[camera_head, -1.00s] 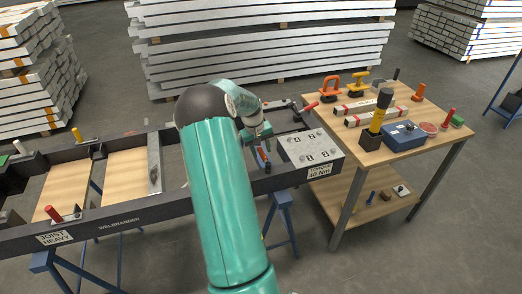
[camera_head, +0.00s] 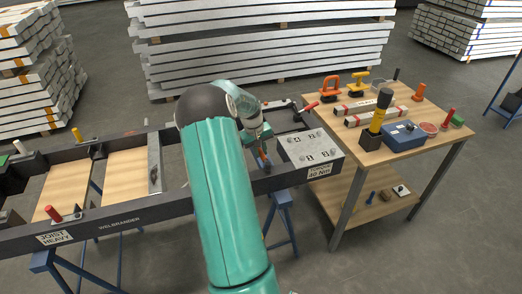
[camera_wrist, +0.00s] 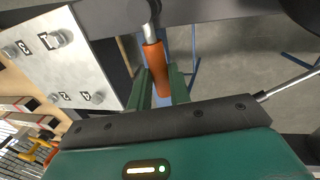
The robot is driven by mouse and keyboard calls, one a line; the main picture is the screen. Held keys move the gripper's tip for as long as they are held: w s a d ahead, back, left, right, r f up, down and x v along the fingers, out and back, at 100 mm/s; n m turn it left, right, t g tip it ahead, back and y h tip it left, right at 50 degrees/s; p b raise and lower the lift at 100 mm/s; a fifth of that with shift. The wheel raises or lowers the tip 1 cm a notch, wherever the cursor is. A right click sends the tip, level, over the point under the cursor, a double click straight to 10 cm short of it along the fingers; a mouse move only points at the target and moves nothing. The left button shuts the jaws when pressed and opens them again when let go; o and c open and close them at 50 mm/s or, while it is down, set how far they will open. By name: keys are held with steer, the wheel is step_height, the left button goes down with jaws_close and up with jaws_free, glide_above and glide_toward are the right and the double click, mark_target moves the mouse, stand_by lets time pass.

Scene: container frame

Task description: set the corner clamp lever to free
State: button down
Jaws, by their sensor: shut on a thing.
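The clamp lever (camera_wrist: 155,66) has an orange grip on a short metal rod, beside the numbered plate in the wrist view. In the head view the lever's orange part (camera_head: 262,157) shows near the frame's front beam, partly hidden by my gripper. My gripper (camera_wrist: 162,88) has green fingers, one on each side of the orange grip, and is shut on it. In the head view my gripper (camera_head: 262,148) is just above the front beam, left of the numbered plate.
The grey plate (camera_head: 311,147) with numbered bolts lies close to the right of my gripper. The dark frame (camera_head: 170,205) runs left on blue trestles. A wooden table (camera_head: 420,125) with tools stands right. A red-handled lever (camera_head: 311,107) sits at the back corner.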

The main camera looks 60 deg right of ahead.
steer(key=shift+w+a+n+t+h, duration=0.1)
steer(key=shift+w+a+n+t, duration=0.15)
steer(key=shift+a+n, duration=0.75)
steer(key=shift+w+a+n+t+h, duration=0.1)
steer(key=shift+w+a+n+t, duration=0.2)
steer(key=shift+n, duration=1.25)
steer(key=shift+w+a+n+t+h, duration=0.15)
steer(key=shift+w+a+n, duration=0.1)
steer(key=shift+a+n, duration=0.8)
steer(key=shift+d, duration=0.25)
steer(key=c, duration=1.3)
jaws_free()
steer(key=v, duration=1.4)
